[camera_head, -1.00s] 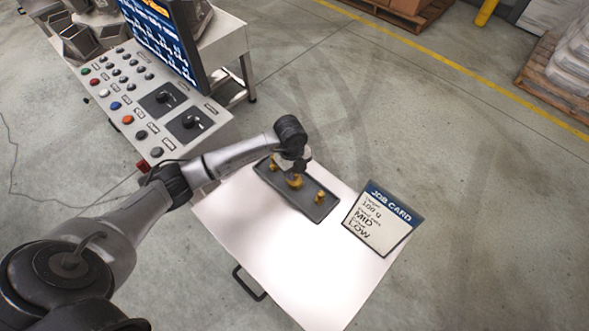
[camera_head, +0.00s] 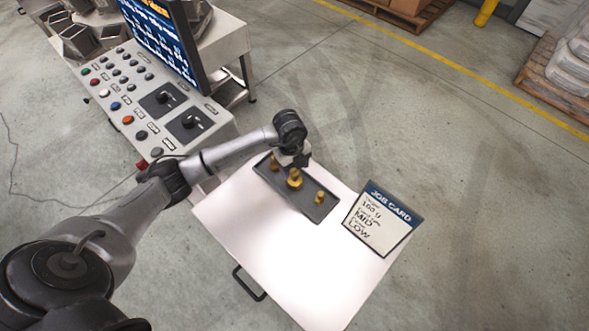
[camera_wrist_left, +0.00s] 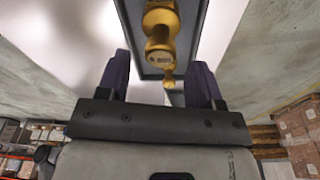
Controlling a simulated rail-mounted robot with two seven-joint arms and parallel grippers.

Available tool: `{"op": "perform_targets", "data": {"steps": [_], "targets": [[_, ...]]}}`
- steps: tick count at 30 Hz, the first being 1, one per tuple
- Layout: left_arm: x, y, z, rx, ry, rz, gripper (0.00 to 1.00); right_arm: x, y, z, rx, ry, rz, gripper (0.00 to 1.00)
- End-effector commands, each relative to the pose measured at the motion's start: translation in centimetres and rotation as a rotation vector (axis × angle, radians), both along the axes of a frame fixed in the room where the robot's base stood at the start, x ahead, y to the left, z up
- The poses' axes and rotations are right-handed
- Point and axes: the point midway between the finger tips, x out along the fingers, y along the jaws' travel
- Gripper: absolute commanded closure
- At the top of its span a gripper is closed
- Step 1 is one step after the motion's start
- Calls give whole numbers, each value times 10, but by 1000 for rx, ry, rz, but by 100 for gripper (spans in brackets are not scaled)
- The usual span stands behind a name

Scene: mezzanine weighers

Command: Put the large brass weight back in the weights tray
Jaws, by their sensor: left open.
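The large brass weight (camera_head: 294,179) stands in the middle of the dark grey weights tray (camera_head: 322,214), between two smaller brass weights. In the left wrist view the large weight (camera_wrist_left: 160,30) shows above the gap between my fingertips, with a smaller weight (camera_wrist_left: 168,78) below it in the picture. My left gripper (camera_wrist_left: 161,75) is open and empty, with one dark finger on each side of the gap. In the head view my left gripper (camera_head: 297,163) is just behind the large weight, over the tray's far end, its fingers partly hidden. My right gripper is not in view.
The tray lies on a white table (camera_head: 270,245). A job card (camera_head: 380,220) stands at its right edge. A control panel (camera_head: 150,105) with buttons, knobs and a screen (camera_head: 165,35) is at the upper left. The near part of the table is clear.

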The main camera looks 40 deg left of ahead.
Motion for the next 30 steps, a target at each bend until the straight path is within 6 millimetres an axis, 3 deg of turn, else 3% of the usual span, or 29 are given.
{"op": "perform_targets", "data": {"steps": [6, 15, 26, 30], "targets": [[2, 6, 44, 1, -4, -1, 40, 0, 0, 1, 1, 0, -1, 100], [3, 10, 86, 1, -2, 1, 40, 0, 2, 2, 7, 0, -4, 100], [3, 8, 98, -16, -5, -9, 40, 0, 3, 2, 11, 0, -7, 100], [0, -28, 89, -169, -64, -100, 40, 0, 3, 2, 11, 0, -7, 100]]}}
